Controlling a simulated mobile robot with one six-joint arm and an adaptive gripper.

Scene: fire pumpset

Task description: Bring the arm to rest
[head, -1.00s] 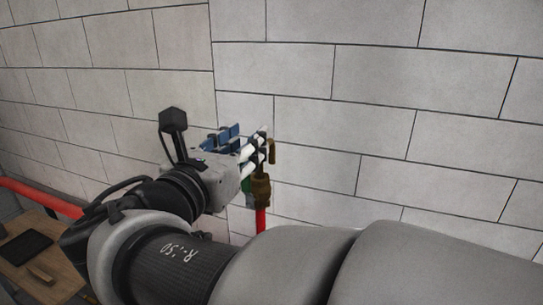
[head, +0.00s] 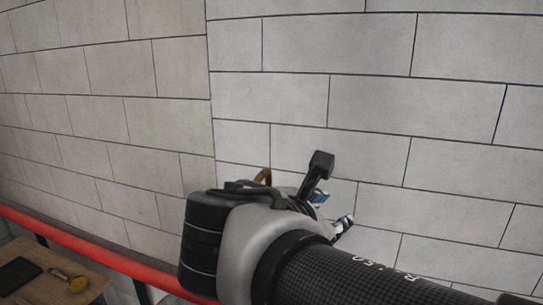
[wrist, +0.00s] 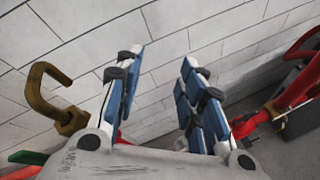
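My gripper (wrist: 160,100) shows in the wrist view with its two blue-padded fingers apart and nothing between them. In the head view my gripper (head: 332,208) is mostly hidden behind my own wrist and arm, close to the block wall. A brass hook-shaped fitting (wrist: 50,95) stands just left of the fingers in the wrist view, apart from them. Its top also shows in the head view (head: 263,176), behind my wrist.
A red pipe (head: 95,253) runs along the wall at the lower left. A wooden table (head: 45,272) there holds a dark tablet (head: 17,273) and a brass part (head: 76,282). Red pipework (wrist: 285,100) stands right of the fingers. The upper wall (head: 300,90) is clear.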

